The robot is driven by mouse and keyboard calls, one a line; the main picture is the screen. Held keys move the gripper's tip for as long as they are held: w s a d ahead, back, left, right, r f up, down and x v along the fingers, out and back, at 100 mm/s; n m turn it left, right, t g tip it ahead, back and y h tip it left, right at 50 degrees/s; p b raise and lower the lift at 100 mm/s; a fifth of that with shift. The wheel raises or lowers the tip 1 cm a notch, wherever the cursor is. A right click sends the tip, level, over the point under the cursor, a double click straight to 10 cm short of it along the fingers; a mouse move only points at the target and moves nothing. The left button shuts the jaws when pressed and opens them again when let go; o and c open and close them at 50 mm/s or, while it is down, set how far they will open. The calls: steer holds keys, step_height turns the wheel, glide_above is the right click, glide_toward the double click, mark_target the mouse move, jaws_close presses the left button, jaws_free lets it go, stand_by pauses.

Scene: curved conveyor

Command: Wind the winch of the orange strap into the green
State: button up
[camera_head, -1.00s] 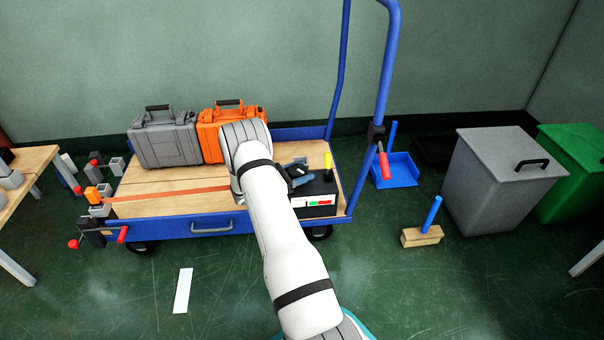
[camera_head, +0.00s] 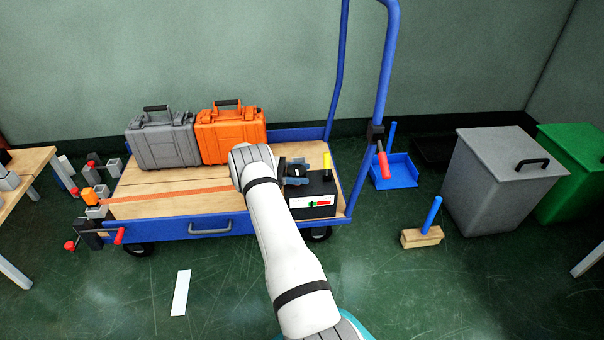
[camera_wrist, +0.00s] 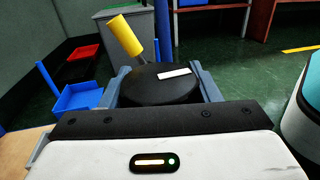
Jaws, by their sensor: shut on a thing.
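The winch is a black box (camera_head: 318,190) at the right end of the cart, with a small white, red and green gauge (camera_head: 312,203) on its front. The gauge's pointer is too small to read. A yellow handle (camera_head: 327,161) stands up on it. The orange strap (camera_head: 170,194) runs flat across the deck from the left edge toward the winch; my arm hides its right end. My gripper (camera_head: 297,172) is over the winch. In the wrist view its fingers close on both sides of a round black knob (camera_wrist: 155,88) with a white mark; the yellow handle (camera_wrist: 127,35) leans behind it.
Grey (camera_head: 162,138) and orange (camera_head: 230,135) cases stand at the deck's back. The cart's blue upright (camera_head: 385,90) rises right of the winch. Other strap fittings with red handles (camera_head: 119,236) are at the left end. Grey and green bins stand far right.

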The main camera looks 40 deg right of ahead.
steer(key=shift+s+a+f, duration=0.1)
steer(key=shift+s+f, duration=0.05)
steer(key=o, duration=1)
steer(key=p+v, duration=0.1)
steer(key=v, duration=0.7)
